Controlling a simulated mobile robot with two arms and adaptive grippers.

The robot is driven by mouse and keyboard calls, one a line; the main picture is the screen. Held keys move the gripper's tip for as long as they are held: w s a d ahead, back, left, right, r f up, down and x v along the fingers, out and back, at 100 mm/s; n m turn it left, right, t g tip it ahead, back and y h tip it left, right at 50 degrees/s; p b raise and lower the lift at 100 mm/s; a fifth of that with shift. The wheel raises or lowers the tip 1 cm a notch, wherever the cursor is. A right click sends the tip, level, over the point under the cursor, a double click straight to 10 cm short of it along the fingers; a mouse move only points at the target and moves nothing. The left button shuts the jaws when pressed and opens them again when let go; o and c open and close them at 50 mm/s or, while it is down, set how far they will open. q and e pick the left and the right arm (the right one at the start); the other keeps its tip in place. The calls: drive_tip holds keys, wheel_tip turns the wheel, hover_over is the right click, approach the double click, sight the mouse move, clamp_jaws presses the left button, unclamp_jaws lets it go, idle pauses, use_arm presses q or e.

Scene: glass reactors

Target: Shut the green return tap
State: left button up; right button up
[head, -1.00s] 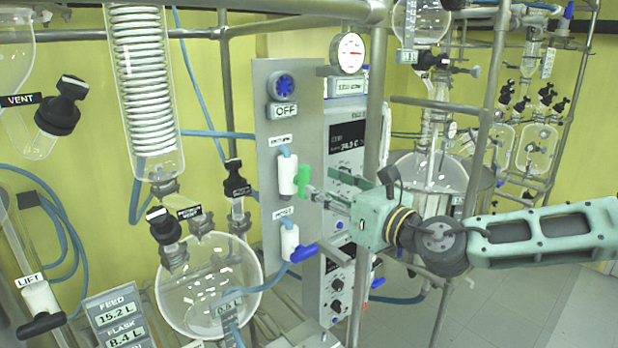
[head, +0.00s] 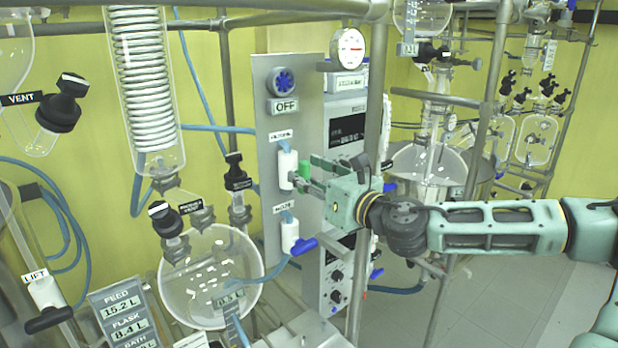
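The green return tap handle (head: 304,169) sits on the white valve body (head: 286,167) under the upper label of the grey panel (head: 266,215). The visible part of the handle stands roughly upright, and its lower end is hidden by my fingers. My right gripper (head: 302,177) reaches in from the right. Its fingertips are at the handle, one finger passing in front of it toward the valve. I cannot tell whether the fingers are closed on the handle or only around it. My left gripper is out of view.
Below is a second white valve with a blue handle (head: 303,246). A blue knob (head: 283,82) and an OFF display (head: 284,106) are above. A vertical steel post (head: 373,110) stands close to my gripper. A glass flask (head: 205,285) is at lower left.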

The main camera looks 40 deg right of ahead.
clamp_jaws()
idle(0.4)
drive_tip(key=shift+m+b, duration=0.3)
drive_tip(key=m+b, duration=0.1)
drive_tip(key=m, duration=0.1)
drive_tip(key=shift+f+m+b, duration=0.1)
drive_tip(key=shift+m+b, duration=0.2)
drive_tip(key=m+b, duration=0.1)
drive_tip(key=m, duration=0.1)
drive_tip(key=m+b, duration=0.1)
drive_tip(key=m, duration=0.1)
drive_tip(key=shift+d+m, duration=0.2)
drive_tip(key=shift+m, duration=0.1)
drive_tip(key=m, duration=0.2)
drive_tip(key=m+b, duration=0.1)
drive_tip(key=m, duration=0.1)
drive_tip(key=shift+f+m+b, duration=0.2)
drive_tip(key=shift+m+b, duration=0.1)
drive_tip(key=shift+f+m+b, duration=0.1)
drive_tip(key=shift+m+b, duration=0.65)
drive_tip(key=shift+m, duration=1.55)
